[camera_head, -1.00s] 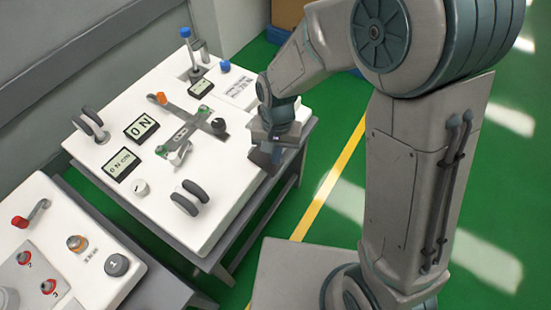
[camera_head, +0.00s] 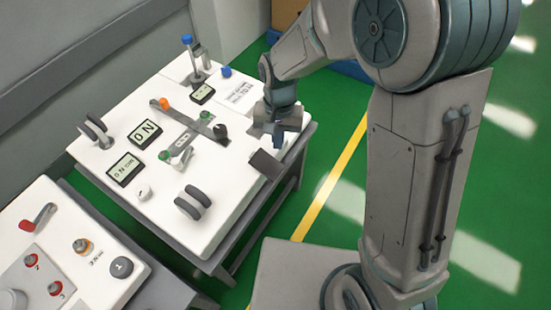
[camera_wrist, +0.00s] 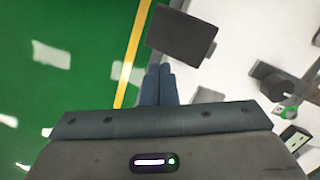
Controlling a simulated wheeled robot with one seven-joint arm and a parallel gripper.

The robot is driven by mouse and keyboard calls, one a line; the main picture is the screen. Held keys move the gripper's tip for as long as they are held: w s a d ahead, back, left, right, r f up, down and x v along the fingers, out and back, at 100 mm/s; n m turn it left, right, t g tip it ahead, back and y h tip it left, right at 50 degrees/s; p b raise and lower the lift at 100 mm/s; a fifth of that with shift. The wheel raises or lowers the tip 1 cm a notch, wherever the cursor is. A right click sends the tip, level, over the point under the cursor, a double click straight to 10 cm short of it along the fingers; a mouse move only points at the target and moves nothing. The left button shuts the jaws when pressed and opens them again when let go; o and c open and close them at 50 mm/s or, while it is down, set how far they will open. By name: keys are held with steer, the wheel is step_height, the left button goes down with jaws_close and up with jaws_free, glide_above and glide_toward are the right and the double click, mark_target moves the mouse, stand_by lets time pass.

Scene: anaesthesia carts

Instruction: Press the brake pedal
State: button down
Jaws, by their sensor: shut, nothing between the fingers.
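The brake pedal appears to be the dark grey flat plate (camera_head: 266,163) at the right edge of the white cart top (camera_head: 228,198). It also shows in the wrist view (camera_wrist: 182,36), ahead of my fingers. My gripper (camera_head: 278,143) is shut and empty, pointing down near the cart's right edge, just beyond the plate in the head view. In the wrist view the closed fingertips (camera_wrist: 159,72) appear close to the plate, with a small gap in the picture. I cannot tell their height above it.
The cart top carries a lever with an orange knob (camera_head: 165,103), a dark knob (camera_head: 220,131), display panels (camera_head: 145,133) and grey loop handles (camera_head: 193,202). A second panel with a red-handled lever (camera_head: 38,218) stands at lower left. Green floor (camera_head: 330,125) is open to the right.

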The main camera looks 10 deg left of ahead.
step_height(320, 180, up, 11)
steer(key=w+p, duration=0.1)
steer(key=p, duration=0.1)
steer(key=shift+f, duration=0.1)
stand_by(0.4)
steer(key=s+d+r+t+p, duration=0.2)
steer(key=s+d+r+p, duration=0.3)
steer(key=d+r+p, duration=0.3)
steer(key=s+d+r+t+p, duration=0.2)
steer(key=s+d+r+p, duration=0.4)
steer(key=d+r, duration=0.8)
steer(key=p, duration=0.3)
steer(key=shift+d+r+m, duration=0.25)
steer(key=shift+d+m, duration=0.05)
steer(key=shift+a, duration=0.1)
